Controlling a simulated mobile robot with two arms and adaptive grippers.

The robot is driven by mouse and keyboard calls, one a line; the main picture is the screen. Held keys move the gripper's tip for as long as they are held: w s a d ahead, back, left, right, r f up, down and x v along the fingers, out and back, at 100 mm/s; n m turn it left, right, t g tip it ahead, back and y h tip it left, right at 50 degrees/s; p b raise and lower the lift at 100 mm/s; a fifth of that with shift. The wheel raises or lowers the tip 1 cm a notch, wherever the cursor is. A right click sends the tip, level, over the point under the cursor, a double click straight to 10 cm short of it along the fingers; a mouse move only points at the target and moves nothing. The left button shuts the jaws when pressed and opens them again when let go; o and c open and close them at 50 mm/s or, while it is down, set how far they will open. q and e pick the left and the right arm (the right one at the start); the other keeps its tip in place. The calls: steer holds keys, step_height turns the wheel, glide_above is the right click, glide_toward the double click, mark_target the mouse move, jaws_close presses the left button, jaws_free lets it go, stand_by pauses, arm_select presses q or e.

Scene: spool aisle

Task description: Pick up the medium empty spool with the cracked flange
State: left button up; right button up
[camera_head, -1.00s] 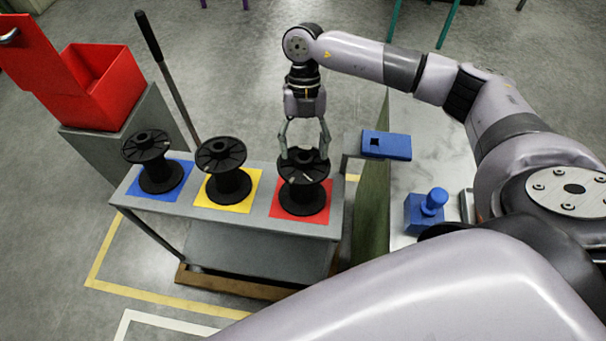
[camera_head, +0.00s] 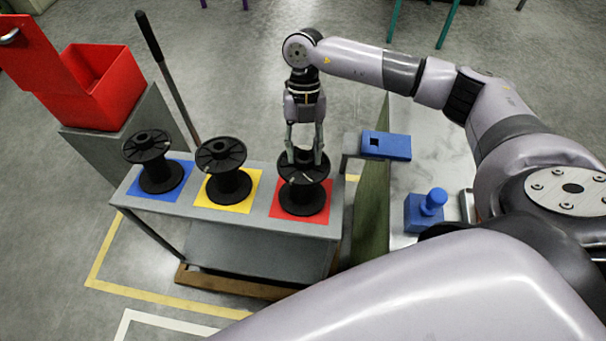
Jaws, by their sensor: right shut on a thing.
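Three black empty spools stand upright in a row on a grey cart (camera_head: 262,223). The left spool (camera_head: 157,174) is on a blue square, the middle spool (camera_head: 226,183) on a yellow square, the right spool (camera_head: 303,196) on a red square. My right gripper (camera_head: 305,159) points down over the right spool, its fingers shut on the hub at the top. The spool still rests on the red square. Small light marks show on the spools' upper flanges; I cannot tell which flange is cracked. My left gripper is not in view.
A red bin (camera_head: 103,86) stands on a grey cabinet at the left, with a dark upright handle (camera_head: 165,75) beside it. Open floor lies behind the cart.

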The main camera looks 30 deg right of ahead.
jaws_close()
steer(key=shift+r, duration=0.1)
stand_by(0.3)
